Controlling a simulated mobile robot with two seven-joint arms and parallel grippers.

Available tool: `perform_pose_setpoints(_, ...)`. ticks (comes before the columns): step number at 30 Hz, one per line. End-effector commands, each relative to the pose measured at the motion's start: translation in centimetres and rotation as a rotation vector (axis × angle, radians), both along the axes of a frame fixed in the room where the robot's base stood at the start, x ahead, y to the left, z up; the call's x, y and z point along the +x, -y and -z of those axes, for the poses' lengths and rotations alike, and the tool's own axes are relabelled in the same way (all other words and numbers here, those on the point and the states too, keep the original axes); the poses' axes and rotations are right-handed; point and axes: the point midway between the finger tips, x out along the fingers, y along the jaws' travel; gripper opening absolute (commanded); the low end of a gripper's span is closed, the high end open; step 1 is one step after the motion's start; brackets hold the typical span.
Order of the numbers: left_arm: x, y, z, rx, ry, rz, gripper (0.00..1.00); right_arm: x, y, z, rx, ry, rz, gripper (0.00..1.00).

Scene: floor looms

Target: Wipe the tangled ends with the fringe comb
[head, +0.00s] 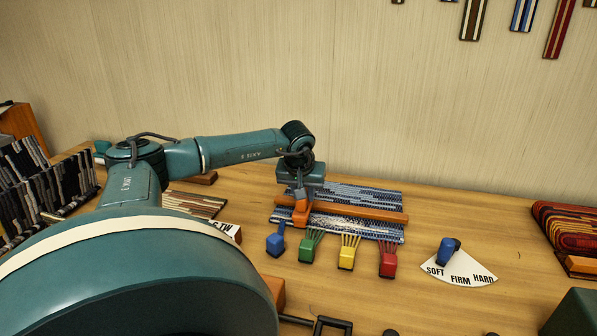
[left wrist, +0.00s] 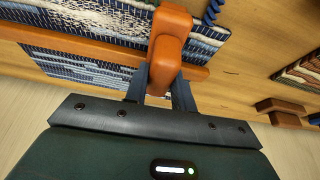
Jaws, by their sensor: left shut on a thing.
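A blue and white woven piece (head: 360,194) lies on the table under a long orange bar (head: 365,212); the bar also shows in the left wrist view (left wrist: 70,37). My left gripper (head: 300,190) is shut on a rounded orange handle, likely the fringe comb (head: 302,213), over the woven piece's left end. Strands run from the woven piece's front edge to blue (head: 275,244), green (head: 306,253), yellow (head: 346,260) and red (head: 388,266) blocks. My right gripper is not in view.
A fan-shaped dial marked SOFT, FIRM, HARD (head: 460,272) with a blue knob (head: 447,250) lies to the right. Red and orange textiles (head: 565,232) are at the right edge. Dark striped pieces (head: 40,190) stand at the left. Bare table lies between woven piece and dial.

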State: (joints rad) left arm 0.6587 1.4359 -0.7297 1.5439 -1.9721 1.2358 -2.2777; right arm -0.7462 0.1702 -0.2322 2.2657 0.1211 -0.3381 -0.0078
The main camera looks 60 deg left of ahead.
Motion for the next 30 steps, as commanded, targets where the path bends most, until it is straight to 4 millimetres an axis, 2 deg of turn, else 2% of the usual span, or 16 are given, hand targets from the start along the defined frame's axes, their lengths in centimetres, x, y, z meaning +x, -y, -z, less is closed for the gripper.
perform_pose_setpoints(3, 0.8, 1.1, -0.1, -0.006, 0.0, 0.004, 0.07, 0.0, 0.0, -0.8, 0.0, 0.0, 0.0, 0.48)
perform_pose_setpoints(11, 1.4, 1.7, 0.0, -0.004, 0.0, 0.002, 0.07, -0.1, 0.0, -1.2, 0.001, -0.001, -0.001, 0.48)
perform_pose_setpoints(21, 3.1, 3.8, -0.1, -0.004, 0.0, 0.002, 0.07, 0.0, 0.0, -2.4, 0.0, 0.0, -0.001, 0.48)
perform_pose_setpoints(30, 3.9, 4.7, -0.1, -0.005, 0.001, 0.003, 0.07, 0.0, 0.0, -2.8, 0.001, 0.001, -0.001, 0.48)
